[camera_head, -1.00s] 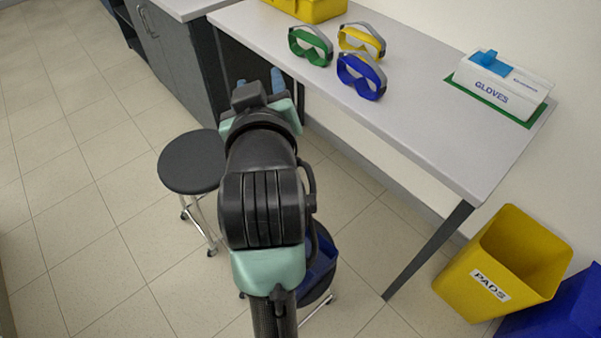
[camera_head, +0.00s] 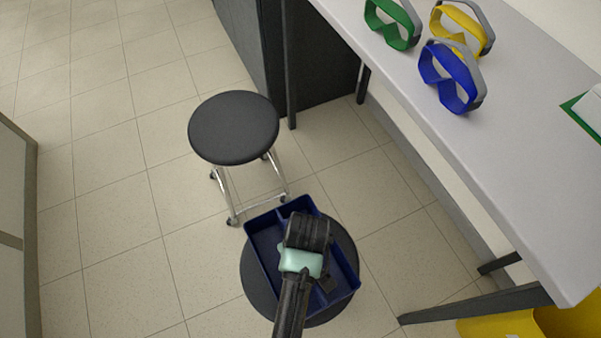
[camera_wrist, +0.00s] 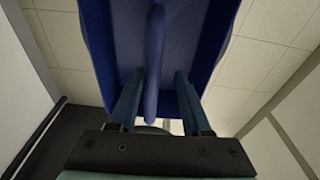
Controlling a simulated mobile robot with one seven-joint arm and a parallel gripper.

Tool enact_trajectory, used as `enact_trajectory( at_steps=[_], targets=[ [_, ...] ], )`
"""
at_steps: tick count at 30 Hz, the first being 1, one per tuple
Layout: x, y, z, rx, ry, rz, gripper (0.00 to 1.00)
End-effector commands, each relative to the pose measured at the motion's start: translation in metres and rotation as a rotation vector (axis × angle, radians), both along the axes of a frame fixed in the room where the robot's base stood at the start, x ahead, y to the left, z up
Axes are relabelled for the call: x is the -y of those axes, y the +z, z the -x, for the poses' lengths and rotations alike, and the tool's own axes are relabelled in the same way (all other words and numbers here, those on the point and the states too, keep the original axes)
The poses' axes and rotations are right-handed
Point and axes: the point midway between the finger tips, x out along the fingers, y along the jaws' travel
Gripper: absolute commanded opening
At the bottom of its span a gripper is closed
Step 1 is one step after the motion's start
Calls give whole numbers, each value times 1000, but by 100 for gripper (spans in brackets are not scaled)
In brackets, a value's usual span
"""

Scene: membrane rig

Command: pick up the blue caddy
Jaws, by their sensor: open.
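The blue caddy (camera_head: 262,238) is a shallow open tray with a raised middle divider, resting on a black round stool (camera_head: 252,284). My arm covers its middle and right part in the head view. In the wrist view the caddy (camera_wrist: 204,38) fills the upper middle. My gripper (camera_wrist: 156,90) is open, with one finger on each side of the caddy's central divider or handle (camera_wrist: 154,60). Gaps show between the handle and both fingers. In the head view my fingertips are hidden behind the wrist.
A second black stool (camera_head: 234,128) stands just behind. The table (camera_head: 500,150) on the right holds green (camera_head: 393,28), yellow (camera_head: 462,28) and blue goggles (camera_head: 450,78). A yellow bin (camera_head: 500,325) is under its near end. Floor to the left is clear.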

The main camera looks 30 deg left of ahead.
Motion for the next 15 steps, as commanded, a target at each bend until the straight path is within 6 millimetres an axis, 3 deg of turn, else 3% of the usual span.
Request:
enact_trajectory(
  at_steps=[5, 15],
  targets=[
    [-1, -12, -2, 1, -1, 0, 48],
    [0, -57, -10, 1, -1, 0, 48]
  ],
)
